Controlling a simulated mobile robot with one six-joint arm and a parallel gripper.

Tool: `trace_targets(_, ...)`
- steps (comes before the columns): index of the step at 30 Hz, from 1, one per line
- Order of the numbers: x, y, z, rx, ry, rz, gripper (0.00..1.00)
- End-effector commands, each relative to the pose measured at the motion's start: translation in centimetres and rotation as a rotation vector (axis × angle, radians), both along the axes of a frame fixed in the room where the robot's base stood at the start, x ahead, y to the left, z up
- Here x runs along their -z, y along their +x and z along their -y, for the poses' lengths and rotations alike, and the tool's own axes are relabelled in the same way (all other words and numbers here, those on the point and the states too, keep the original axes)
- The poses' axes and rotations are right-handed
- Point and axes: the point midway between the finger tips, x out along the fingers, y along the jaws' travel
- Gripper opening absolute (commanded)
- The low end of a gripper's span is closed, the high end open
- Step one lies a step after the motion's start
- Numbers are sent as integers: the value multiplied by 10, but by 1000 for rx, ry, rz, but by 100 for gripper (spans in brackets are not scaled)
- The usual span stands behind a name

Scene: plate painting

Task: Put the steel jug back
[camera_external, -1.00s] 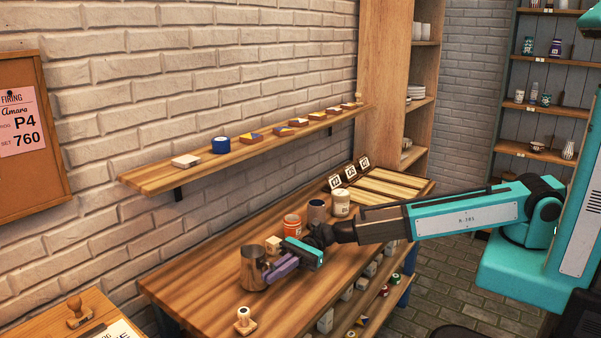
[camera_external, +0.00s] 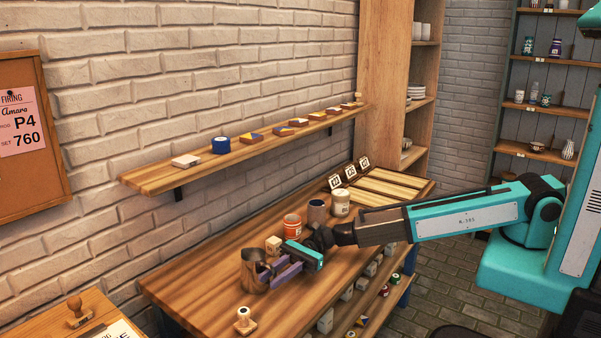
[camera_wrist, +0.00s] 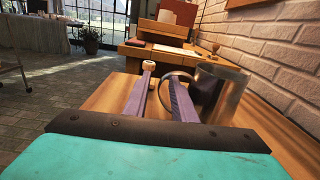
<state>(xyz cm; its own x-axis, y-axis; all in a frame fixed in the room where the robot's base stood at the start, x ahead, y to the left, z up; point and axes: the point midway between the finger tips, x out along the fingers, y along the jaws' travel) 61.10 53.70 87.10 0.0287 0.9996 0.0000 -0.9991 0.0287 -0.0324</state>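The steel jug (camera_external: 252,275) stands on the wooden workbench (camera_external: 205,290), near its left front part. In the wrist view the jug (camera_wrist: 222,92) is just right of my fingers, with its curved handle (camera_wrist: 164,82) looping toward them. My gripper (camera_external: 270,273) is at the jug's right side, low over the bench. In the wrist view the purple fingers of my gripper (camera_wrist: 160,76) are apart, with part of the handle showing between them. I cannot tell whether a finger touches the jug.
A wooden block (camera_external: 273,245), orange jar (camera_external: 292,227), grey cup (camera_external: 317,211) and white jar (camera_external: 340,202) stand behind my gripper. A stamp (camera_external: 244,320) stands in front of the jug. A wall shelf (camera_external: 160,180) with small items hangs above. The bench's left end is clear.

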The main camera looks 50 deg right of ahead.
Motion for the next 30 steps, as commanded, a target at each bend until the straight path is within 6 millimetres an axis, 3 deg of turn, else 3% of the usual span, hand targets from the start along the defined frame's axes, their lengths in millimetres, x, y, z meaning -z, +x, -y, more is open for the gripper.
trace_targets(6, -3, 0, 1, 1, 0, 0, 24)
trace_targets(11, -2, -1, 17, 2, 0, 0, 24)
trace_targets(30, -2, -4, 109, 1, 0, 0, 24)
